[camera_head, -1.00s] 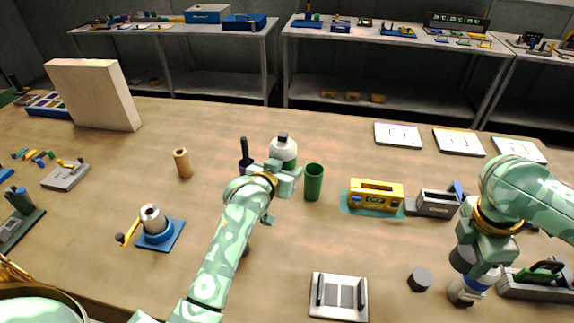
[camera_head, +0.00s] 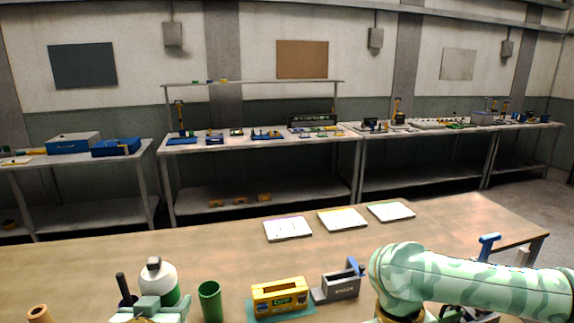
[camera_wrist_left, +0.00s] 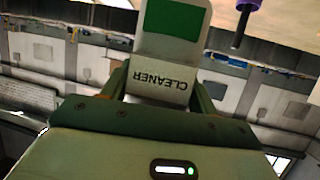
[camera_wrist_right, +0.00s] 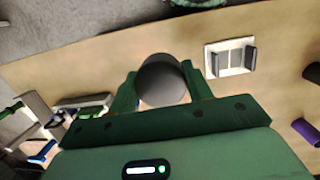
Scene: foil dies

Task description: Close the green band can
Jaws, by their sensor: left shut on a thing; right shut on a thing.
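A white cleaner bottle (camera_head: 158,278) with a dark cap and green on its side stands at the lower left of the head view. My left gripper (camera_head: 150,314) is at it; in the left wrist view its fingers are shut on the bottle's white "CLEANER" face (camera_wrist_left: 160,82). My right gripper (camera_wrist_right: 162,88) is shut on a dark grey round piece (camera_wrist_right: 161,80), seen end-on in the right wrist view. What lies under that piece is hidden. In the head view my right fingers are out of frame. I cannot make out for sure which thing is the green band can.
A green cup (camera_head: 210,302), a yellow box (camera_head: 279,297) and a grey holder (camera_head: 341,284) stand along the head view's lower edge. White cards (camera_head: 343,220) lie behind. A white fixture (camera_wrist_right: 230,58) and a purple-banded cylinder (camera_wrist_right: 304,132) lie beside my right gripper.

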